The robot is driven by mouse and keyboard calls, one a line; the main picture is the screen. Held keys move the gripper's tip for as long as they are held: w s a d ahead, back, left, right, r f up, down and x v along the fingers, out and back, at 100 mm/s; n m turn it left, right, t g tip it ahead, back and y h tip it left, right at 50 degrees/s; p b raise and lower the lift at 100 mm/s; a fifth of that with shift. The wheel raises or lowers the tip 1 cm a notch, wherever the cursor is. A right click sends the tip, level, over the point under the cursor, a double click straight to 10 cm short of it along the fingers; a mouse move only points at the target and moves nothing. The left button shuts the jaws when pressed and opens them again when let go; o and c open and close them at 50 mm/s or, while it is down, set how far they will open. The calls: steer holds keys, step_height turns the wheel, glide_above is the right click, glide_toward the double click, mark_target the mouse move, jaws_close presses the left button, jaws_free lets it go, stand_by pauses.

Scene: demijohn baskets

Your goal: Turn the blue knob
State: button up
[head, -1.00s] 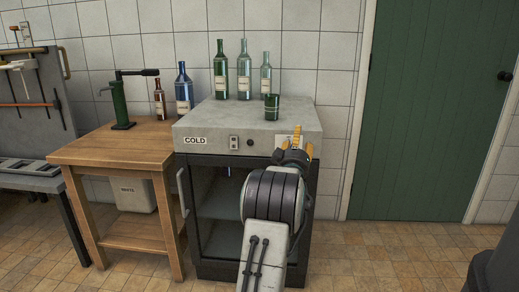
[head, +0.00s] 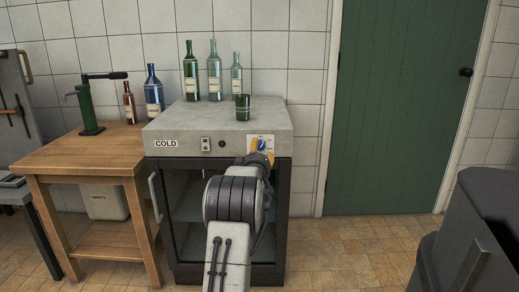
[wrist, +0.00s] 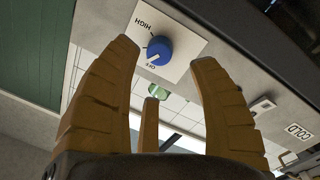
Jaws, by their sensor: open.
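The blue knob (wrist: 159,50) sits on a white plate (wrist: 178,27) marked HIGH and OFF, on the front of the grey-topped cold cabinet. In the head view the knob (head: 261,144) shows at the right end of the cabinet's front, just above my gripper. My gripper (wrist: 160,55) is open, with its yellow-brown fingers spread to the left and right of the knob in the wrist view and a third finger below. No finger visibly touches the knob. In the head view my arm hides most of the gripper.
The cold cabinet (head: 165,123) carries several green and clear bottles (head: 191,75) and a green cup (head: 242,108). A wooden table (head: 85,157) stands at left with a blue bottle (head: 154,95). A dark bin-like object (head: 475,235) is at right. Floor before the green door (head: 400,100) is clear.

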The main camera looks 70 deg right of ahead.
mark_target(259, 146)
steer(key=shift+x, duration=2.45)
steer(key=shift+c, duration=0.2)
steer(key=shift+a, duration=0.1)
jaws_close()
steer(key=shift+r, duration=0.1)
